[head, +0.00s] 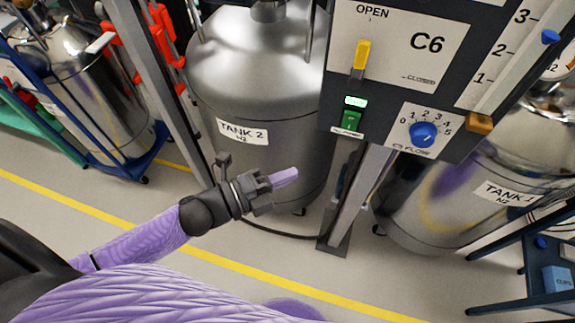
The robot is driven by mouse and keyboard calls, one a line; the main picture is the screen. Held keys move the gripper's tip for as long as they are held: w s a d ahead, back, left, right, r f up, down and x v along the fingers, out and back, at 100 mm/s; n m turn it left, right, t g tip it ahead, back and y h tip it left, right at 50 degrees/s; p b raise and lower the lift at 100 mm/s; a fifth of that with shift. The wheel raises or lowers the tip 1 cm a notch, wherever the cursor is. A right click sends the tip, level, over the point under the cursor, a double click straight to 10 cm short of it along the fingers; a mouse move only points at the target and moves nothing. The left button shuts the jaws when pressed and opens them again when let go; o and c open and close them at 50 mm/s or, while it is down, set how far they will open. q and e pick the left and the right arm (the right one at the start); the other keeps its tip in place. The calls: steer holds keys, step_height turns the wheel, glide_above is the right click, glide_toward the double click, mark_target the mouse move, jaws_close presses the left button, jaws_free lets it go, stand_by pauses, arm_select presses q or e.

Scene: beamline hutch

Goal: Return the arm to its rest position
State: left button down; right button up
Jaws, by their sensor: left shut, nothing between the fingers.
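My left arm, purple and black, reaches in from the left. Its gripper (284,179) is shut and empty, in front of the lower part of the Tank 2 cylinder (285,140) and left of the panel's post. It is apart from the control panel (388,100), which is marked C6. The panel has a yellow lever (361,55) below the word OPEN, a lit green switch (351,119) and a blue flow knob (423,133). My right gripper is not in view.
A steel Tank 1 (440,205) stands at the right, beside a dark cart (545,250) with a blue box. Another steel tank (100,90) sits in a blue frame at the left. A grey post (160,85) with red clips stands between. Floor in front is clear.

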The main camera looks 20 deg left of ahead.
arm_select(q)
steer(key=s+a+f+n+g+y, duration=0.25)
steer(key=f+n+y, duration=0.2)
steer(key=f, duration=0.35)
steer(key=s+a+f+n+g+y, duration=0.1)
steer(key=s+a+f+n+y, duration=0.25)
steer(key=f+n, duration=0.35)
steer(key=s+a+f+n+g+y, duration=0.1)
steer(key=s+a+f+n+y, duration=0.25)
steer(key=f, duration=0.55)
steer(key=s+f+n+g, duration=0.4)
steer(key=s, duration=0.7)
steer(key=s+d+f+n+g, duration=0.1)
steer(key=s+f+n+g, duration=0.3)
steer(key=s, duration=0.8)
steer(key=shift+f+n+y, duration=0.25)
steer(key=shift+n+y, duration=0.05)
steer(key=shift+y, duration=0.15)
steer(key=shift+w, duration=0.15)
